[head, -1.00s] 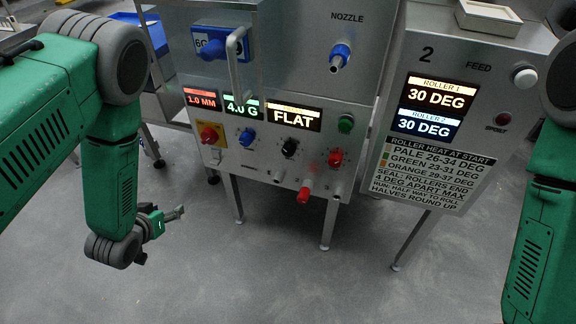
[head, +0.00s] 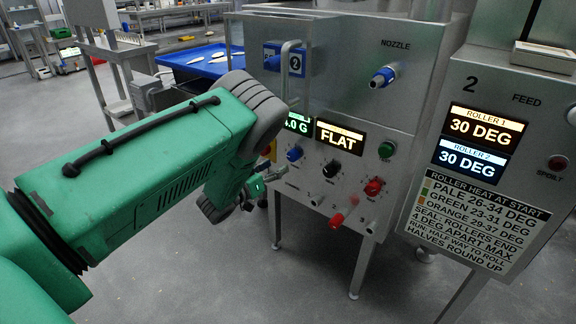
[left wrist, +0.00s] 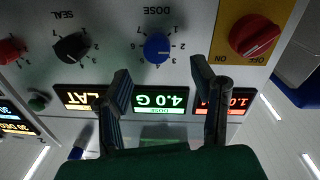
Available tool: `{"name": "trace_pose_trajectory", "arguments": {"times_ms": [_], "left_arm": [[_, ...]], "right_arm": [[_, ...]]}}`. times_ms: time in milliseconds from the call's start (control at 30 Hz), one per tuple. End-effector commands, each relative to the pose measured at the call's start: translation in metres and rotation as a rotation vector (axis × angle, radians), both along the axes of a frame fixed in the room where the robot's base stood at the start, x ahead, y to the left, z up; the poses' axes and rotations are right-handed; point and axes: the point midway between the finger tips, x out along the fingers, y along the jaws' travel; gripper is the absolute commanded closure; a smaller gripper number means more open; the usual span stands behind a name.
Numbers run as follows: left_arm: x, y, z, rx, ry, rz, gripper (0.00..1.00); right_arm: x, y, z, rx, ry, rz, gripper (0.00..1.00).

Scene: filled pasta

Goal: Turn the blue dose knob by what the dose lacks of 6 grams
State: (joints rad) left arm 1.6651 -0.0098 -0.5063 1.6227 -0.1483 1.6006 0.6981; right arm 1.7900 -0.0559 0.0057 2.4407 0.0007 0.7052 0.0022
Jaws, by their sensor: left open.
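The blue dose knob (head: 295,153) is on the front panel of the steel machine, below the dose display (head: 297,124), which reads 4.0 G. In the left wrist view, which is upside down, the knob (left wrist: 157,48) has a ring of numbers and the label DOSE. The display (left wrist: 160,99) reads 4.0 G there too. My left gripper (head: 272,178) is close to the panel, low and left of the knob in the head view. In the wrist view its open fingers (left wrist: 160,66) lie either side of the knob's column, apparently short of it. My right gripper is out of view.
A black seal knob (left wrist: 72,47) and a red switch on a yellow plate (left wrist: 254,36) flank the dose knob. The roller panel (head: 480,150) stands right.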

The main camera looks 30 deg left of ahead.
Motion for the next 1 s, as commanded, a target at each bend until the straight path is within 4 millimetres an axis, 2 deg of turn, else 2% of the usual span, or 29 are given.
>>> {"name": "trace_pose_trajectory", "arguments": {"times_ms": [100,300,500,733,867,900,1000], "left_arm": [[0.025,-0.005,-0.001,0.002,-0.005,-0.003,0.48],[0.052,-0.003,-0.004,-0.006,-0.003,-0.001,0.48],[0.061,-0.003,-0.003,-0.007,0.0,0.0,0.48],[0.061,-0.008,0.001,-0.001,0.0,0.0,0.48],[0.061,-0.008,0.0,-0.001,0.0,0.0,0.94],[0.061,-0.008,0.0,-0.002,-0.001,-0.001,0.97],[0.061,-0.007,-0.001,-0.005,-0.002,-0.004,0.97]], "right_arm": [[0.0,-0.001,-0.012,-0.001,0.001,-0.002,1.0],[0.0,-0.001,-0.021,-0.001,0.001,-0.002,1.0],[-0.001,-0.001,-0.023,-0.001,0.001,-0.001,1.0],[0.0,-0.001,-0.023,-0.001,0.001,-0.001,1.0],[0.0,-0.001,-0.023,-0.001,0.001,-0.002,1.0],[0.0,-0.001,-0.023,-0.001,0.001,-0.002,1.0],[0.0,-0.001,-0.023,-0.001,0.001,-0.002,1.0]]}}
